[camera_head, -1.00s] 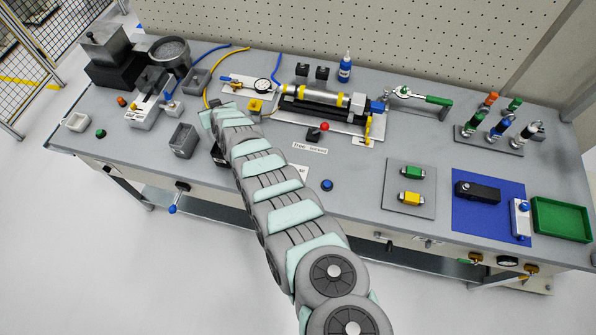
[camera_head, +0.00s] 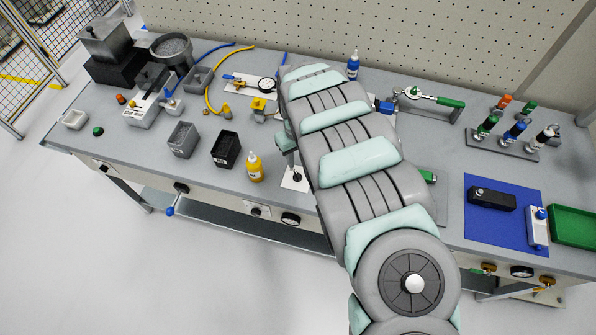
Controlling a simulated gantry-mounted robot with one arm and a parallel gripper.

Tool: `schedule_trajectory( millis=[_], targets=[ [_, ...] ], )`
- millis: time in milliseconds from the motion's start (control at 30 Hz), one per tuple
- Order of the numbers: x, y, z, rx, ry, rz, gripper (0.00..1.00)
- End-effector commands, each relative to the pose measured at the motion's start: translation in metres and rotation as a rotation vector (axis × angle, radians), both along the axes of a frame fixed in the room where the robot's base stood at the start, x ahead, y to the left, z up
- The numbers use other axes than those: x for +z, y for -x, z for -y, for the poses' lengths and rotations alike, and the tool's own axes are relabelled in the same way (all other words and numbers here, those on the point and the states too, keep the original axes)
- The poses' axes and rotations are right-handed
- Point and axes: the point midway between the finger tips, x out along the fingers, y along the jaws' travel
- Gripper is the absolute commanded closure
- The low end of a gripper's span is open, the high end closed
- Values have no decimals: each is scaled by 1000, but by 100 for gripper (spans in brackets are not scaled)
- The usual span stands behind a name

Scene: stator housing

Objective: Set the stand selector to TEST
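A small white plate (camera_head: 291,187) with a dark knob-like part (camera_head: 297,175) on it lies near the front edge of the bench; it looks like the stand selector, but its markings are too small to read. My arm covers the area just right of it. The end of my arm, with my gripper (camera_head: 290,158), shows at the arm's left edge, just above this plate. The fingers are mostly hidden or too small to make out, so I cannot tell whether they touch the knob or are open or shut.
A yellow bottle (camera_head: 255,167) and a black bin (camera_head: 226,149) stand close on the left, with a grey bin (camera_head: 183,140) beyond. My arm hides the bench centre.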

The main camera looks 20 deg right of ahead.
Motion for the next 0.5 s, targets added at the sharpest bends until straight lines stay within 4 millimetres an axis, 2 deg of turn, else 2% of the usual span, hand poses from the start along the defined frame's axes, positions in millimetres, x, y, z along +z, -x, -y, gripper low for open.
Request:
schedule_trajectory(
  millis=[200,500],
  targets=[
    [-38,1,-2,0,-5,-3,68],
    [-74,0,-1,0,-3,1,68]
  ],
)
